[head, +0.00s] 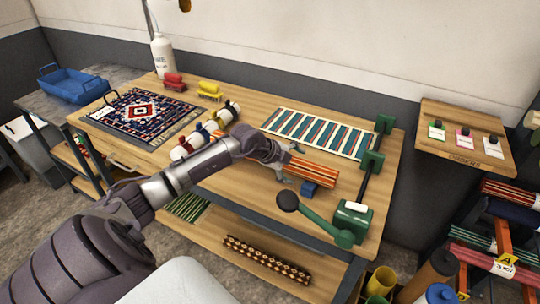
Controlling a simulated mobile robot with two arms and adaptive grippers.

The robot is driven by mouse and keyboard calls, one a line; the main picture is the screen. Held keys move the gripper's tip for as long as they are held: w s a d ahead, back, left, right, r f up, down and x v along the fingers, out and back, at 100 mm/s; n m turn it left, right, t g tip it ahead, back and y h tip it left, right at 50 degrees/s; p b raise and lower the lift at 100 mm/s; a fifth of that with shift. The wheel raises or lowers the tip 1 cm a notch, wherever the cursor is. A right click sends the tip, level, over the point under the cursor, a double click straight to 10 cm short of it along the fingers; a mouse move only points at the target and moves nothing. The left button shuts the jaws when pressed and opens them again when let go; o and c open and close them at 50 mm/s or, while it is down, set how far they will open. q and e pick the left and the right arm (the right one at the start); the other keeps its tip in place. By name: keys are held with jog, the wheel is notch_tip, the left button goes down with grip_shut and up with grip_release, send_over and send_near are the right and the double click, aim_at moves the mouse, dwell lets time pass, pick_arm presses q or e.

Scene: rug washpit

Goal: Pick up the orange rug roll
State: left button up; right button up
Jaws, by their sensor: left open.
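The orange rug roll (318,169), with thin lengthwise stripes, lies on the wooden table (235,200) right of its middle. My left arm reaches across the table from the left. My left gripper (287,172) is open at the left end of the roll, with a grey finger showing low beside it. My wrist hides part of that end, so I cannot tell whether the fingers touch the roll. My right gripper is not in view.
A small blue block (310,188) lies just in front of the roll. A green crank device (350,222) with a dark-knobbed handle stands to the right. A striped rug (318,132) lies flat behind.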

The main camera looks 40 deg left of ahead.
pick_arm(q)
jog(key=x, duration=0.2)
jog(key=shift+w+d, duration=0.15)
jog(key=shift+w, duration=0.25)
jog(key=shift+w+d+f, duration=0.1)
jog(key=shift+w+f, duration=0.1)
jog(key=shift+f, duration=0.2)
jog(key=shift+s, duration=0.1)
jog(key=shift+c, duration=0.2)
jog(key=c, duration=1.6)
jog(key=shift+r, duration=0.15)
grip_shut()
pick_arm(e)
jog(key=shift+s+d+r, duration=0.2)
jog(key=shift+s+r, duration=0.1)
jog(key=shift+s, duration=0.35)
pick_arm(q)
jog(key=shift+r, duration=0.1)
